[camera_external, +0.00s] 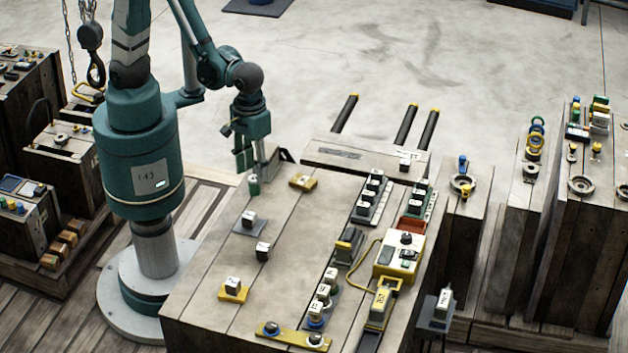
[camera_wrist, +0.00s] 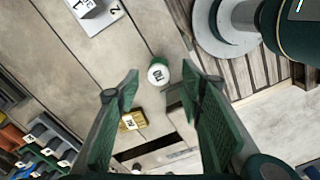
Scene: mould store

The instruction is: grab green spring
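A small green cylinder with a white labelled top, which looks like the green spring (camera_external: 253,186), stands upright near the far left edge of the wooden worktable (camera_external: 205,290). It also shows in the wrist view as the green spring (camera_wrist: 158,72), just past and between the fingertips. My gripper (camera_external: 252,164) points down directly above it. In the wrist view its two green fingers are spread wide with nothing between the pads. I cannot tell the exact height gap between the fingertips and the spring.
A yellow plate (camera_external: 303,183) lies right of the spring; a grey plate with a white-topped block (camera_external: 248,218) lies nearer the camera. Block racks (camera_external: 370,198) and a yellow control box (camera_external: 398,258) fill the table's right side. The table's middle is mostly clear.

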